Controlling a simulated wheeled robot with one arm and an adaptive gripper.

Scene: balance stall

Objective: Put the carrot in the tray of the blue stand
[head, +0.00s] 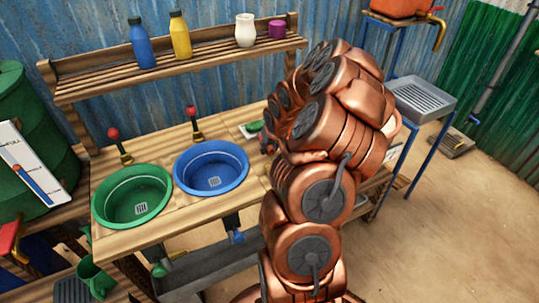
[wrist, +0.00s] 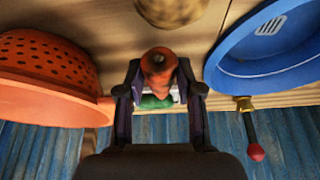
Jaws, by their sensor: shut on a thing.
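My gripper (wrist: 157,84) is in the wrist view, its two dark fingers on either side of an orange-brown carrot (wrist: 158,62). It is shut on the carrot, above the wooden counter. A green thing (wrist: 156,102) shows just below the carrot in the picture; I cannot tell whether it is the carrot's top or a separate thing on the counter.
A green basin (head: 133,196) and a blue basin (head: 211,168) are set in the counter, with red-knobbed taps behind. An orange colander (wrist: 45,65) and a brown roundish thing (wrist: 170,8) are near the gripper. A shelf (head: 180,66) holds bottles. Sandy floor lies open at right.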

